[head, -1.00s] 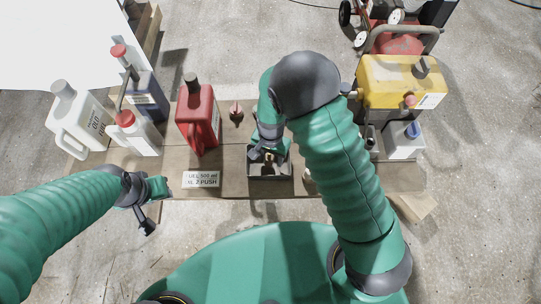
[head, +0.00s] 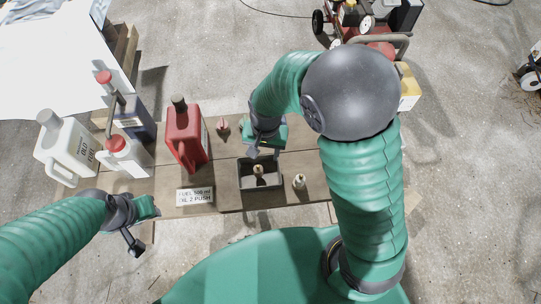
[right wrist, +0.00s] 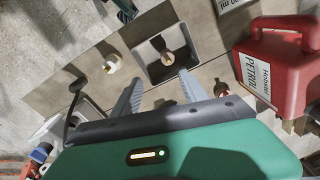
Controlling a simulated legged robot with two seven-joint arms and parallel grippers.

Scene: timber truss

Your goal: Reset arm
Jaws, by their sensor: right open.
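My right gripper (head: 253,150) is open and empty, above the bench just behind the grey tray (head: 243,186). In the right wrist view its two fingers (right wrist: 160,93) stand apart with nothing between them. The tray (right wrist: 146,70) there holds a small brass-topped piece (right wrist: 168,58), which also shows in the head view (head: 259,176). My left gripper (head: 134,244) hangs low in front of the bench at the left, touching nothing visible; its finger gap is unclear.
A red petrol can (head: 186,138), white jug (head: 68,150), smaller white bottle (head: 128,158) and dark blue container (head: 132,118) stand left on the bench. A label card (head: 195,195) lies in front. A small white brass-topped piece (head: 299,182) stands right of the tray.

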